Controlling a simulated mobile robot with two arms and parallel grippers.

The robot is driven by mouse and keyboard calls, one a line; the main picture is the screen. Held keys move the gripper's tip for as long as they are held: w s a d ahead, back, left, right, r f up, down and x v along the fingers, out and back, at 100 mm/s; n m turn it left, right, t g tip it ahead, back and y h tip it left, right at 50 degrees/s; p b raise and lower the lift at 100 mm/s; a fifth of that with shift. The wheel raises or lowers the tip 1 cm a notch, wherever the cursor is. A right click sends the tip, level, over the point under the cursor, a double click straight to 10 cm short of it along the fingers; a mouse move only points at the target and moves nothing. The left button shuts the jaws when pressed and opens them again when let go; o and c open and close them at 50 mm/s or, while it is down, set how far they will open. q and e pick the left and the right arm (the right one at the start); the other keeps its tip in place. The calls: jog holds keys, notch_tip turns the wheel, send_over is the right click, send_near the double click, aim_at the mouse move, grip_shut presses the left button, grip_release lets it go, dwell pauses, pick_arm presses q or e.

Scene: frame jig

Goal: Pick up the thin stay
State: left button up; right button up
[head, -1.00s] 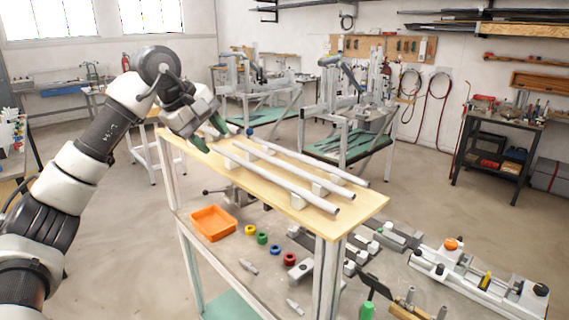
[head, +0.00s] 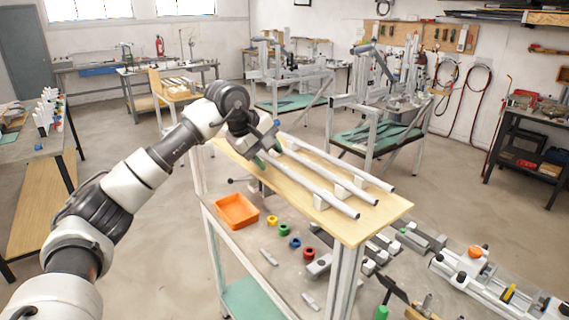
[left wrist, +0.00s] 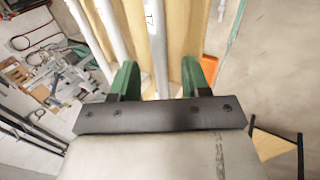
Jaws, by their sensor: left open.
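Pale grey tubes lie side by side on white supports along a wooden board (head: 375,222) in the head view. The near-side tube (head: 325,198) runs toward my left gripper (head: 267,157), which is over the board's far half. In the left wrist view my open left gripper (left wrist: 164,76) has green fingers on either side of a tube (left wrist: 156,40) marked T7, with gaps visible. Two other tubes (left wrist: 112,28) lie left of the fingers. I cannot tell by thickness which tube is the thin stay. My right gripper is not in view.
An orange tray (head: 237,211), several coloured rings (head: 295,243) and small grey parts lie on the lower bench beside the board. A long grey fixture (head: 490,282) stands at the right front. Bare floor lies left of the bench.

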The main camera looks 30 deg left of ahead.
pick_arm(q)
jog(key=shift+w+f, duration=0.15)
jog(key=shift+f, duration=0.15)
jog(key=shift+c, duration=0.5)
grip_shut()
jog(key=shift+r, duration=0.1)
